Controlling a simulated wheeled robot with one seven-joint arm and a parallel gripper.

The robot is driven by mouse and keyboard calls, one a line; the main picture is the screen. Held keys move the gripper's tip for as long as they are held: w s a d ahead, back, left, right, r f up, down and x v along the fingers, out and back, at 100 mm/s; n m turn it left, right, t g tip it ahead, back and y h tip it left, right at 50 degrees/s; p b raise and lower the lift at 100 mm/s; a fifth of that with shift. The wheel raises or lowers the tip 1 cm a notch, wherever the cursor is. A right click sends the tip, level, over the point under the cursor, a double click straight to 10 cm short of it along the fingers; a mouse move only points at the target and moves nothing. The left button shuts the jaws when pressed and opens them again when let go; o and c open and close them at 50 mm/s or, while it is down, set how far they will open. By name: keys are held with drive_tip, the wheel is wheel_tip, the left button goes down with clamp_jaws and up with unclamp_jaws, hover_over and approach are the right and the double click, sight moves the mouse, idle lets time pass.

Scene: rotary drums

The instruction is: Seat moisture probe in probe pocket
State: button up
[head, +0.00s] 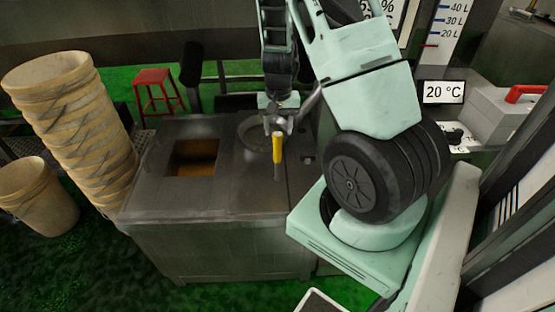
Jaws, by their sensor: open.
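The moisture probe, seemingly the yellow-handled tool (278,148) with a thin grey lower end, is upright over the right part of the metal cabinet top. My gripper (276,127) is right above it, pointing down, with its fingers at the top of the yellow handle. The gripper is open, so it does not grip the probe. The probe's lower end appears to meet the cabinet top, but I cannot tell whether it sits in a hole. I cannot make out the probe pocket clearly.
The metal cabinet (221,250) has a square opening (195,158) with orange-brown inside, and a round rim (254,133) behind the probe. Stacked tan buckets (75,125) stand left, beside a single bucket (38,197). A red stool (156,85) is behind. A grey box (497,110) is at right.

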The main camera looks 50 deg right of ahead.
sight(278, 134)
drive_tip(key=shift+w+d+f+p, duration=0.1)
drive_tip(key=shift+w+f+p, duration=0.05)
drive_tip(key=shift+f, duration=0.9)
drive_tip(key=shift+w+d+f+p, duration=0.1)
drive_tip(key=shift+f+p, duration=0.1)
drive_tip(key=shift+f, duration=0.9)
drive_tip(key=shift+w+d+f+p, duration=0.1)
drive_tip(key=shift+w+f+p, duration=0.05)
drive_tip(key=shift+f, duration=0.9)
drive_tip(key=shift+c, duration=0.3)
clamp_jaws()
